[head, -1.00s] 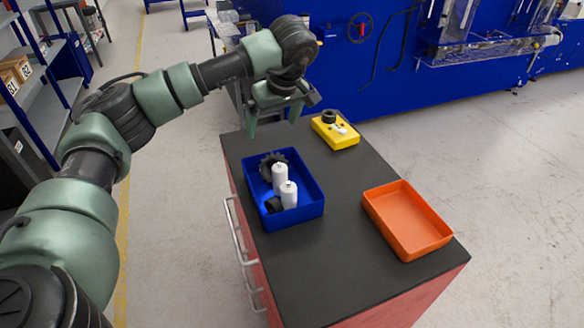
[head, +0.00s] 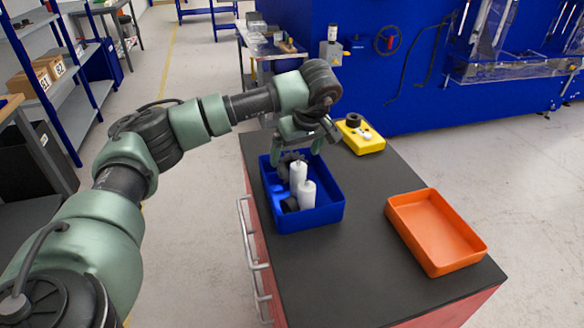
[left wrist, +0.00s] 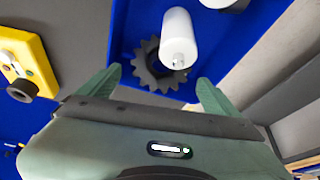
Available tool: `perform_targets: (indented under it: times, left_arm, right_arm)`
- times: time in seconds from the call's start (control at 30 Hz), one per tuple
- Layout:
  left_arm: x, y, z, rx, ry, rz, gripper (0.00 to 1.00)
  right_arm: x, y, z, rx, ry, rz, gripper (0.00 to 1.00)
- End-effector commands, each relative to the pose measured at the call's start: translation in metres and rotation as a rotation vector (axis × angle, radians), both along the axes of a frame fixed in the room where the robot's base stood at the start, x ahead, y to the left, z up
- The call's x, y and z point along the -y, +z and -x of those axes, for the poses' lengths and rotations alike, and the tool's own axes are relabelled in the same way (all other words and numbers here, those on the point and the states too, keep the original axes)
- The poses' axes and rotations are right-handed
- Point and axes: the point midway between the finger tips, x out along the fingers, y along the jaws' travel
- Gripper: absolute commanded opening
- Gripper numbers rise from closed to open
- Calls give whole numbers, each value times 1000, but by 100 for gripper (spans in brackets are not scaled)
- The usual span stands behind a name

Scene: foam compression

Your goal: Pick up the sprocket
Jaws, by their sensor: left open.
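The dark toothed sprocket (head: 291,158) is in the far part of the blue bin (head: 325,213), partly hidden behind a white cylinder (head: 298,177). In the left wrist view the sprocket (left wrist: 148,72) shows between my fingers, with the white cylinder (left wrist: 179,38) overlapping it. My left gripper (head: 297,160) is open and empty above the far end of the bin, its fingers pointing down. In the left wrist view its fingertips (left wrist: 160,80) appear on either side of the sprocket; I cannot tell how far above it they are. My right gripper is not in view.
A second white cylinder (head: 307,194) and a dark part (head: 290,204) are also in the bin. An empty orange tray (head: 436,230) sits at the right of the dark cabinet top (head: 350,270). A yellow box (head: 360,136) stands at the back. The front middle is clear.

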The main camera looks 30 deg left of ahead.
Motion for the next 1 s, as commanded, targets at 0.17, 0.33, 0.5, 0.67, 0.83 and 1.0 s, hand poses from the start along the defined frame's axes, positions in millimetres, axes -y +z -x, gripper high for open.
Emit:
perform_targets:
  times: [0.17, 0.33, 0.5, 0.67, 0.83, 1.0]
  left_arm:
    - [-9, -26, -2, -5, 1, -1, 93]
    - [-13, -40, -6, -3, 0, -1, 93]
    - [-14, -41, -6, -1, -1, -1, 93]
    - [-13, -41, -6, -1, -1, -1, 62]
    - [-13, -40, -7, 1, 0, 0, 24]
    - [-13, -40, -7, 1, 0, 0, 24]
  right_arm:
    - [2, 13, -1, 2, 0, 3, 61]
    - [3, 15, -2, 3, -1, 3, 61]
    - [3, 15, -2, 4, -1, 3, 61]
    - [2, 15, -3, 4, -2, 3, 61]
    - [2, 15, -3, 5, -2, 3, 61]
    - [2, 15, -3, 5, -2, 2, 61]
